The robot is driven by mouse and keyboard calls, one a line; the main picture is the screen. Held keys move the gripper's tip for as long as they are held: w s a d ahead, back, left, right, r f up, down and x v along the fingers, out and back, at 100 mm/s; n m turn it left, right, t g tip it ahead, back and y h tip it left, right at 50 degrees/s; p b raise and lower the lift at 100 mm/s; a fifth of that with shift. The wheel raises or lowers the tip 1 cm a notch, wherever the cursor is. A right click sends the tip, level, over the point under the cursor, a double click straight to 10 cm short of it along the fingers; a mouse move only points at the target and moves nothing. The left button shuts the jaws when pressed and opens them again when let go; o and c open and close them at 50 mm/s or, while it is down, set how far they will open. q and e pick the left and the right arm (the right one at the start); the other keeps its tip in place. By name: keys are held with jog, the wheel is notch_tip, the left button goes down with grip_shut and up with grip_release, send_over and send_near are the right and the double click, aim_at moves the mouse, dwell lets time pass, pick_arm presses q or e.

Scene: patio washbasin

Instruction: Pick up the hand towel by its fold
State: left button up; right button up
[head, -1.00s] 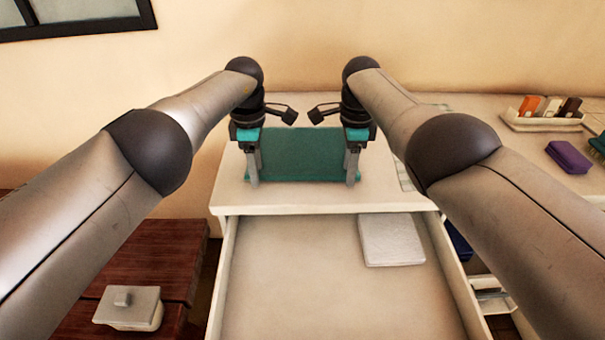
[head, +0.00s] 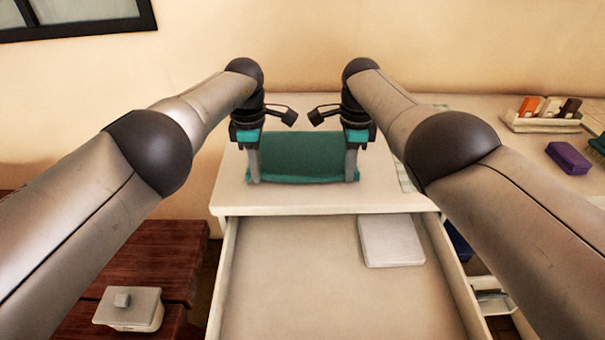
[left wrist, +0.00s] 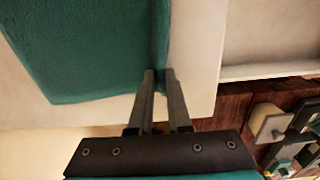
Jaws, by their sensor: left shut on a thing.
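The teal hand towel (head: 300,153) lies on the pale countertop, with its fold along the near edge between my two grippers. My left gripper (head: 254,178) is at the left end of this edge, fingers pointing down. In the left wrist view the towel (left wrist: 85,45) fills the upper left, and my left gripper (left wrist: 160,74) is shut on its edge strip. My right gripper (head: 351,178) points down at the right end of the same edge. Its finger gap is hidden, so its grip cannot be told.
Below the countertop (head: 400,203) an open drawer (head: 290,280) holds a white square item (head: 391,241). At right are a tray of small bottles (head: 543,121) and a purple block (head: 568,157). A lidded box (head: 130,308) sits on dark wood at lower left.

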pick_arm(q)
jog(key=shift+s+f, duration=0.15)
jog(key=shift+f, duration=0.05)
grip_shut()
pick_arm(e)
jog(key=shift+s+f, duration=0.15)
grip_shut()
pick_arm(q)
jog(key=shift+r, duration=0.1)
